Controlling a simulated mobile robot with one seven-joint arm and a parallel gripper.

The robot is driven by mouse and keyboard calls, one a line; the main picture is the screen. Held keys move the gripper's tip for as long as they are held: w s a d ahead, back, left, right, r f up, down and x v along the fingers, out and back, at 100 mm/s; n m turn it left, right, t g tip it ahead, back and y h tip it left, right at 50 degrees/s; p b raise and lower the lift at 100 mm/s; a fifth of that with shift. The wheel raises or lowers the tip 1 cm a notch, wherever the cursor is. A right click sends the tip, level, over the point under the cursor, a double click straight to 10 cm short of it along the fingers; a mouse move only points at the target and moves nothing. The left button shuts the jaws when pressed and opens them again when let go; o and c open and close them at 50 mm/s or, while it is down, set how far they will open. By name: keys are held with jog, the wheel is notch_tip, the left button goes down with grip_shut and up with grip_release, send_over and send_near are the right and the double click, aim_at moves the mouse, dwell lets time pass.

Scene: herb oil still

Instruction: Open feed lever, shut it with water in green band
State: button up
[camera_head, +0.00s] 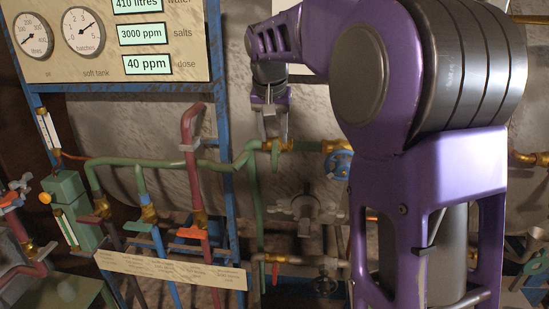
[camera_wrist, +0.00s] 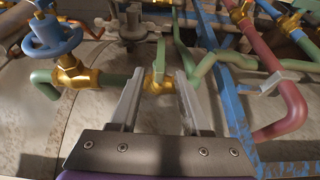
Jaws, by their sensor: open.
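My gripper (camera_head: 270,132) hangs open and pointing down beside a brass valve (camera_head: 287,146) on a green pipe. In the wrist view my open fingers (camera_wrist: 158,85) stand either side of that brass valve (camera_wrist: 158,84), with a green upright piece (camera_wrist: 160,57) beyond it. I cannot tell whether this piece is the feed lever, or whether the fingers touch anything. The panel's water display (camera_head: 137,4) reads 410 litres. A sight glass (camera_head: 48,128) stands at the left; its level and any green band are too small to read.
A blue handwheel (camera_head: 340,163) is right of the valve and shows at the wrist view's left (camera_wrist: 52,36). A red pipe (camera_head: 193,150), green lever (camera_head: 140,226) and orange lever (camera_head: 193,233) are at left. A label strip (camera_head: 170,270) crosses below. My arm hides much at right.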

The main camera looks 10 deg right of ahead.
aim_at(274, 146)
jog(key=b+x, duration=0.1)
jog(key=x, duration=0.6)
jog(key=shift+w+f, duration=0.2)
jog(key=shift+f, duration=0.15)
jog(key=shift+c, duration=0.4)
grip_shut()
